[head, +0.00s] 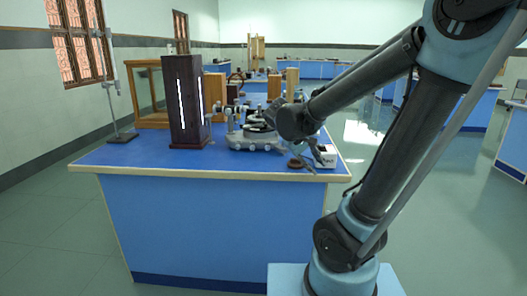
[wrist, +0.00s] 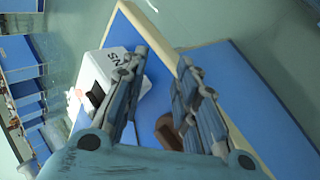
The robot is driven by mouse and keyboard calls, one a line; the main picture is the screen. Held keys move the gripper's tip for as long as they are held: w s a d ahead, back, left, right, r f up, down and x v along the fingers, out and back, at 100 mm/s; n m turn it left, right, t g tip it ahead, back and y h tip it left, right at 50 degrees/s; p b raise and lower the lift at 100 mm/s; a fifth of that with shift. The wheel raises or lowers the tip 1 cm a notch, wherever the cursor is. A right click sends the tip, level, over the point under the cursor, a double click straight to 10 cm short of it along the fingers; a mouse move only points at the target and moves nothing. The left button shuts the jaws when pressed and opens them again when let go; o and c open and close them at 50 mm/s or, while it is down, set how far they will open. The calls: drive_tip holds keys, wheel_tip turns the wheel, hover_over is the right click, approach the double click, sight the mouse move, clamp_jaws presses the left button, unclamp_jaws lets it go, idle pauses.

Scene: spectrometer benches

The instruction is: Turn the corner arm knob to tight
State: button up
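The spectrometer (head: 256,138), a grey metal instrument with a round table and side tubes, stands on the blue bench in the head view. My forearm partly covers its right side. I cannot make out the corner arm knob in either view. My gripper (wrist: 163,60) is open in the wrist view, its two fingers apart with nothing held between them. In the head view its fingers (head: 313,151) hang just right of the spectrometer, near the bench's right front corner.
A white lettered box (head: 326,156) sits by the bench's right edge; it shows behind the left finger in the wrist view (wrist: 96,72). A brown ring (head: 297,163) lies beside it. A tall dark slotted box (head: 185,103) stands left. The bench's front left (head: 130,155) is clear.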

drive_tip(key=shift+n+t+h, duration=0.5)
drive_tip(key=shift+t+h, duration=0.3)
drive_tip(key=w+a, duration=0.1)
drive_tip(key=a, duration=0.1)
drive_tip(key=w+a+r, duration=0.1)
drive_tip(key=w+a, duration=0.2)
drive_tip(key=a, duration=0.1)
drive_tip(key=shift+w+r, duration=0.2)
drive_tip(key=shift+r, duration=0.15)
drive_tip(key=w+a, duration=0.1)
drive_tip(key=a, duration=0.1)
drive_tip(key=a+t+h, duration=0.1)
drive_tip(key=a, duration=0.2)
drive_tip(key=w+a+r+t, duration=0.1)
drive_tip(key=a, duration=0.2)
drive_tip(key=shift+w+a+n, duration=0.2)
drive_tip(key=shift+w+n, duration=0.15)
drive_tip(key=shift+n, duration=0.05)
drive_tip(key=a+t, duration=0.1)
drive_tip(key=a, duration=0.3)
drive_tip(key=a+t+h, duration=0.1)
drive_tip(key=a, duration=0.4)
drive_tip(key=shift+s, duration=0.1)
drive_tip(key=t+h, duration=0.1)
drive_tip(key=t, duration=0.1)
approach(266, 149)
drive_tip(key=x, duration=0.8)
drive_tip(key=shift+d, duration=0.15)
clamp_jaws()
